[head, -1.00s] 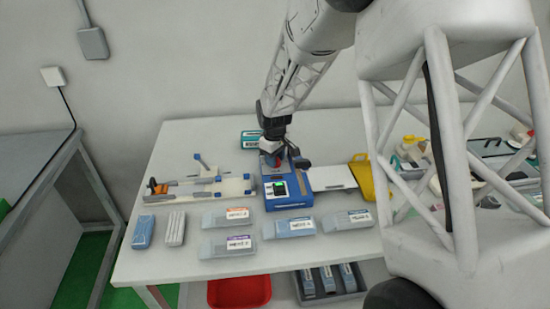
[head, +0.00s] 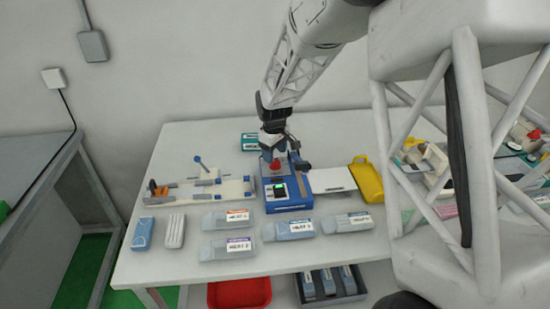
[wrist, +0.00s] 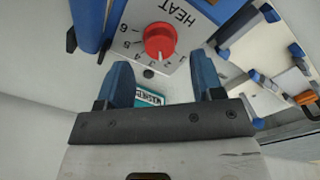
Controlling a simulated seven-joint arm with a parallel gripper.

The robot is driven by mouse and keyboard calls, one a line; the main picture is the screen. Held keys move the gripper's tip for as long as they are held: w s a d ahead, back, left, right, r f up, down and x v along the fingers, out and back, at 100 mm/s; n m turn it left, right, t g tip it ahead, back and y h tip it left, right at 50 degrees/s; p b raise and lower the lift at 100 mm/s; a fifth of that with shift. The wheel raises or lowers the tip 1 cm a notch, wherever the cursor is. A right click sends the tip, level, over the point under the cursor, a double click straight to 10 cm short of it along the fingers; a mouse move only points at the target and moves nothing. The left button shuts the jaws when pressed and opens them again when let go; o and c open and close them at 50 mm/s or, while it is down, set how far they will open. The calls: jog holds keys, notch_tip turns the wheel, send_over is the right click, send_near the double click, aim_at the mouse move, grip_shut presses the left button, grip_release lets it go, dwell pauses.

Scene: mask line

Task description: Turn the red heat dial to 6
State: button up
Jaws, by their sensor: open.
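The red heat dial (wrist: 160,41) sits on a white panel marked HEAT, with numbers around one side of it. I cannot clearly tell which number it points to. It also shows as a small red spot in the head view (head: 276,165), on the blue machine (head: 290,204) with a lit green display. My gripper (wrist: 162,78) is open and empty, its two blue fingers apart in the wrist view. The dial lies beyond the fingertips, not between them. In the head view my gripper (head: 269,152) is just above and behind the dial.
A blue upright post (wrist: 90,22) stands beside the panel in the wrist view. A teal box (head: 250,141) lies behind the machine. A fixture with a blue-knobbed lever (head: 203,166) is to the left, a yellow tray (head: 367,181) to the right. Several labelled packs lie in front.

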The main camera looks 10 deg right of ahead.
aim_at(275, 162)
jog(key=shift+r, duration=2.15)
jog(key=shift+n, duration=0.3)
jog(key=n, duration=1)
jog(key=shift+d, duration=0.1)
jog(key=shift+f, duration=0.2)
jog(key=shift+f, duration=3.75)
jog(key=shift+c, duration=0.2)
